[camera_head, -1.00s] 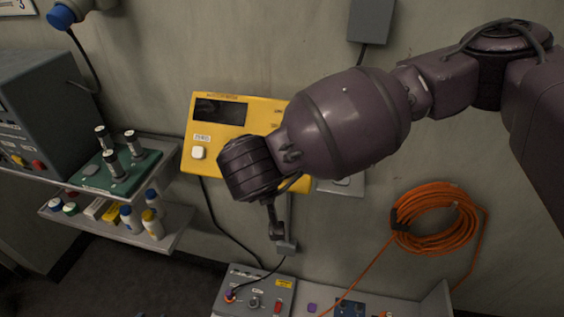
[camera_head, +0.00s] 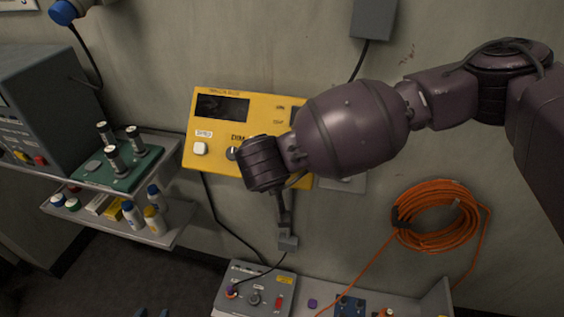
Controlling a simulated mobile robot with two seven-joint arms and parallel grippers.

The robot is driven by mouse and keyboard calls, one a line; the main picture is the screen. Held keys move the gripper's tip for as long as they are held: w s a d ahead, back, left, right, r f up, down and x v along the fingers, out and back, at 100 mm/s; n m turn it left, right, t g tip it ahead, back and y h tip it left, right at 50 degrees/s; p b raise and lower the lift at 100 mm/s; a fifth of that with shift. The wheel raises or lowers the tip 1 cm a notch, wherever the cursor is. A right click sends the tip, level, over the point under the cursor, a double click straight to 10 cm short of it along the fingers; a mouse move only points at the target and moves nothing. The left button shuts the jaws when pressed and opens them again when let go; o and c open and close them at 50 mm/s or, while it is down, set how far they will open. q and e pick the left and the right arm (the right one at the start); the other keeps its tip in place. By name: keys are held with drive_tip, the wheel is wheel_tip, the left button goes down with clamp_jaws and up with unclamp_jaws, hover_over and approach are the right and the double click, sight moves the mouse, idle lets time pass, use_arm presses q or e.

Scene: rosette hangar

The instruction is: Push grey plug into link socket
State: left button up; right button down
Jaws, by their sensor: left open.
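My left gripper (camera_head: 152,313) shows only as two dark blue fingertips at the bottom edge, apart and with nothing seen between them. My right arm comes in from the right, and its right gripper (camera_head: 284,215) points down in front of the wall. A small grey block (camera_head: 288,242), which looks like the grey plug, is at its tip. A thin black cable runs from near this block to the grey box (camera_head: 270,284) below. Whether the right jaws are shut on the block is too small to tell. I cannot make out which opening is the link socket.
A yellow panel (camera_head: 222,160) is on the wall behind my right wrist. A shelf with a green rack (camera_head: 122,178) and several bottles is at left. A coiled orange cable (camera_head: 435,215) hangs at right.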

drive_tip(key=shift+b, duration=0.8)
idle(2.0)
drive_tip(key=shift+w+d+f+b, duration=0.1)
drive_tip(key=shift+w+f+b, duration=0.3)
drive_tip(key=shift+b, duration=0.2)
idle(1.1)
drive_tip(key=c, duration=0.8)
unclamp_jaws()
drive_tip(key=shift+s+r, duration=0.1)
drive_tip(key=shift+r, duration=0.05)
drive_tip(key=v, duration=1)
drive_tip(key=shift+s+r, duration=0.2)
